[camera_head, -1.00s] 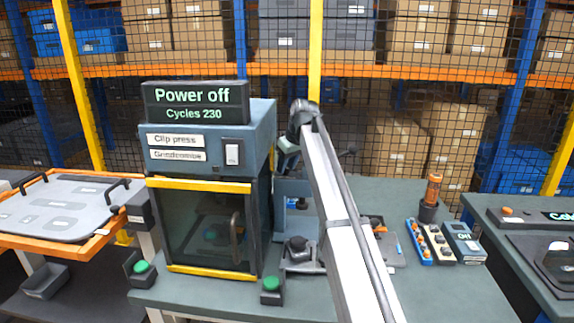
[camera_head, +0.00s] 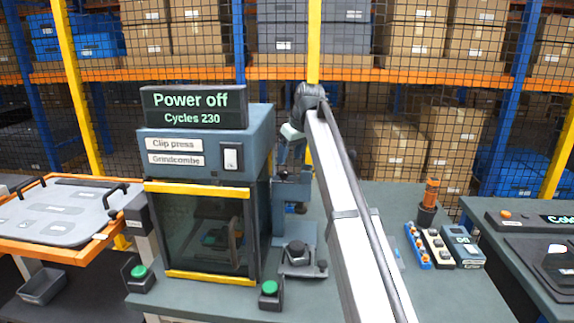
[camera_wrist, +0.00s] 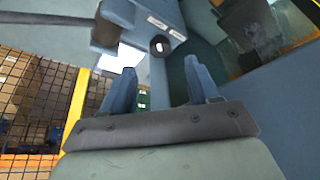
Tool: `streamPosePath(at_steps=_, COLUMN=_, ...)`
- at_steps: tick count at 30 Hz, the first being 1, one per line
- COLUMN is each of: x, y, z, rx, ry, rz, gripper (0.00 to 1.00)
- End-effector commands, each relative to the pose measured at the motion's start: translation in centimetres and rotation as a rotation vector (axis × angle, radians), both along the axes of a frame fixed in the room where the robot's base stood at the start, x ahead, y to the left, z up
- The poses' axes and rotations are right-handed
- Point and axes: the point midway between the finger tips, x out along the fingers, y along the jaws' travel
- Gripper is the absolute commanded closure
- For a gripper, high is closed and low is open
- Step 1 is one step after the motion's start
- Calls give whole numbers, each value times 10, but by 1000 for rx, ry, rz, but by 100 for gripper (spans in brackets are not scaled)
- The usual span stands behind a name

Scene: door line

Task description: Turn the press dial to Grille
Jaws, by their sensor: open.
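The press (camera_head: 200,150) is a blue-grey cabinet with a dark glass front between yellow strips. Its display (camera_head: 194,107) reads "Power off, Cycles 230". Labels below read "Clip press" and "Grindcombe", beside a rocker switch (camera_head: 231,157). In the wrist view a small dark round knob (camera_wrist: 160,45) with a white mark sits on a blue body beside white labels; I cannot read these or tell its setting. My gripper (camera_wrist: 160,74) is open and empty, its two blue fingers pointing toward the knob, apart from it. In the head view the gripper is small, right of the press.
A small blue bench fixture (camera_head: 293,190) stands right of the press. Green buttons (camera_head: 269,287) sit at the bench front. An orange-tipped holder (camera_head: 429,200) and small coloured boxes (camera_head: 440,245) stand to the right. An orange-edged tray (camera_head: 60,215) is at left.

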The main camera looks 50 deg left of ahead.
Motion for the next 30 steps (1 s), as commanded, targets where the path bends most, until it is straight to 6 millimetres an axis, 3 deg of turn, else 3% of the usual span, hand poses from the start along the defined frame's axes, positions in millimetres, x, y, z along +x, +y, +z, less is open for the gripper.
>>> streamPosePath(at_steps=6, x=0, y=-15, z=38, rx=1, ry=0, rz=0, gripper=40)
streamPosePath(at_steps=12, x=0, y=-24, z=60, rx=0, ry=0, rz=1, gripper=40)
streamPosePath(at_steps=30, x=0, y=-28, z=69, rx=-1, ry=0, rz=0, gripper=40)
